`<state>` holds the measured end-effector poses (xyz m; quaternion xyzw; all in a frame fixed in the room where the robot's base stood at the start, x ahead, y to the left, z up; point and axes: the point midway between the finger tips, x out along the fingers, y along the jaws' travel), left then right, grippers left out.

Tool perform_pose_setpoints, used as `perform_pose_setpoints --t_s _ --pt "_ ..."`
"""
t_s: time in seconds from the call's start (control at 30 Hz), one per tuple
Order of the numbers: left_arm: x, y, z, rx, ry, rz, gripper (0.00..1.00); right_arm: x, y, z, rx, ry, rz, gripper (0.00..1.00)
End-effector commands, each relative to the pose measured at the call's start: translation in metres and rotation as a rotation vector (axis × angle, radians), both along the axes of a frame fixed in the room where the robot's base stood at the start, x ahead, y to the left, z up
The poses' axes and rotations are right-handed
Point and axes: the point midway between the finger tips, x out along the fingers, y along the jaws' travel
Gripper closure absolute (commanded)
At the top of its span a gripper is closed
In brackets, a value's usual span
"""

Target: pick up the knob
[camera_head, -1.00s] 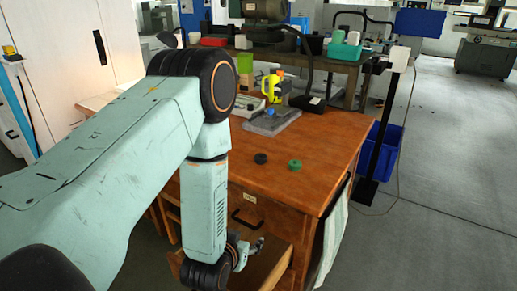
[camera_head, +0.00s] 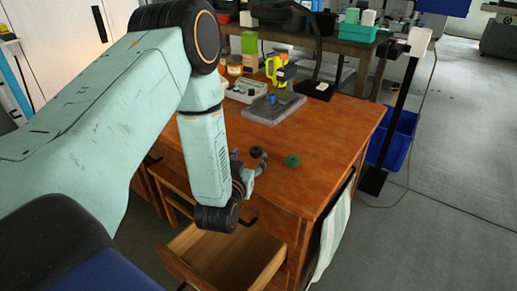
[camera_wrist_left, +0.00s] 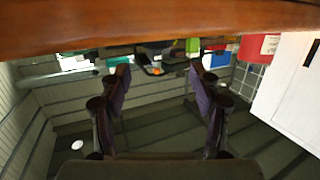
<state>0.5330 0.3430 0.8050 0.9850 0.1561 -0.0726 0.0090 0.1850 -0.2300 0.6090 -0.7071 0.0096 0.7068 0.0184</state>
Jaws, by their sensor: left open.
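A small black round knob-like piece (camera_head: 256,152) and a green one (camera_head: 292,160) lie on the near part of the wooden desk top (camera_head: 330,150). My left gripper (camera_head: 260,163) is at the front of the desk, close to the black piece and left of the green one. Its jaws are open. In the left wrist view its two dark fingers (camera_wrist_left: 158,78) stand apart with nothing between them. Neither piece shows in that view, where the desk edge (camera_wrist_left: 150,25) crosses the top. My right gripper is out of view.
An open, empty-looking drawer (camera_head: 240,262) juts out below my left gripper. A grey plate with a blue part (camera_head: 272,110), a yellow tool (camera_head: 278,68) and a grey device (camera_head: 243,90) stand farther back. A striped cloth (camera_head: 333,235) hangs at the right side.

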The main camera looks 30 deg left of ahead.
Motion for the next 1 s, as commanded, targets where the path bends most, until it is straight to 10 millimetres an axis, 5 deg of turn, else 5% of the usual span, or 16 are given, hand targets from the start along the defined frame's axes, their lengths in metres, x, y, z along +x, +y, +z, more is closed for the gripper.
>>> perform_pose_setpoints --t_s 0.6,0.87,1.0 --pt "0.064 0.013 -0.022 0.000 0.000 0.001 0.37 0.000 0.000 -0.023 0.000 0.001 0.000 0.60" --pt "0.069 0.015 -0.022 -0.001 0.002 0.000 0.37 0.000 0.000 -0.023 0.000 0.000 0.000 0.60" --pt "0.070 0.016 -0.022 -0.001 0.002 0.000 0.46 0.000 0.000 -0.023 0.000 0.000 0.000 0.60"
